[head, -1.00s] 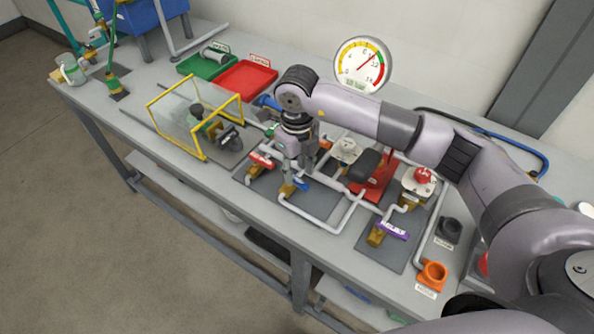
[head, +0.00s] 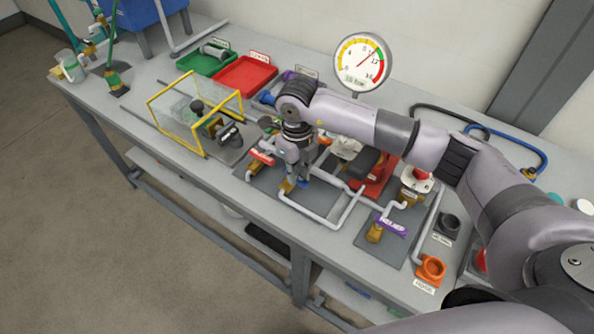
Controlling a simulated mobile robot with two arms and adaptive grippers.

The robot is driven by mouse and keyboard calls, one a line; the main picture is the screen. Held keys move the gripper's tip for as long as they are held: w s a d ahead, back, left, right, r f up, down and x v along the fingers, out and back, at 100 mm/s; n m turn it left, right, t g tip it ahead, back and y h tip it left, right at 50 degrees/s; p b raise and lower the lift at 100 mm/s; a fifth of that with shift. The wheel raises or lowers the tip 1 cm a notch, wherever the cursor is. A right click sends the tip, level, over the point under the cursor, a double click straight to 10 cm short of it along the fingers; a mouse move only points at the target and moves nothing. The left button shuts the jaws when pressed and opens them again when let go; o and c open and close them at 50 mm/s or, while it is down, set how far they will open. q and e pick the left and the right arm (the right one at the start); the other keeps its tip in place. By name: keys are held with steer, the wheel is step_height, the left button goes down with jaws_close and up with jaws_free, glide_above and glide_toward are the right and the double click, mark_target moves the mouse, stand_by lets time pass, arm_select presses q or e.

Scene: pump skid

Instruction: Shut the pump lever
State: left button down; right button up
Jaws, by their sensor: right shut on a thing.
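My right gripper (head: 298,176) reaches down over the pipework and is shut on the blue lever (head: 303,183) of a brass valve (head: 286,187). Most of the lever is hidden behind the fingers, so its exact angle is hard to tell. I cannot read a label on it. To the left, a red lever (head: 262,156) sits on another brass valve. To the right, a purple lever (head: 391,225) with white lettering sits on a third brass valve (head: 374,232). My left gripper is out of view.
A round gauge (head: 362,62) stands behind my right arm. A clear guard with a yellow frame (head: 196,113) stands left of the valves. Red (head: 246,76) and green (head: 207,62) trays lie behind it. An orange socket (head: 431,268) is at front right. White pipes surround the gripper.

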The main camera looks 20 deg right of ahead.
mark_target(298, 174)
jaws_close()
steer(key=n+b, duration=0.1)
steer(key=b, duration=0.2)
steer(key=shift+w+d+f, duration=0.2)
steer(key=shift+r+n+b, duration=0.15)
steer(key=shift+n+b, duration=0.3)
steer(key=shift+n, duration=0.25)
steer(key=shift+r, duration=0.15)
steer(key=o, duration=0.7)
jaws_free()
step_height(298, 174, up, 12)
steer(key=shift+f, duration=0.1)
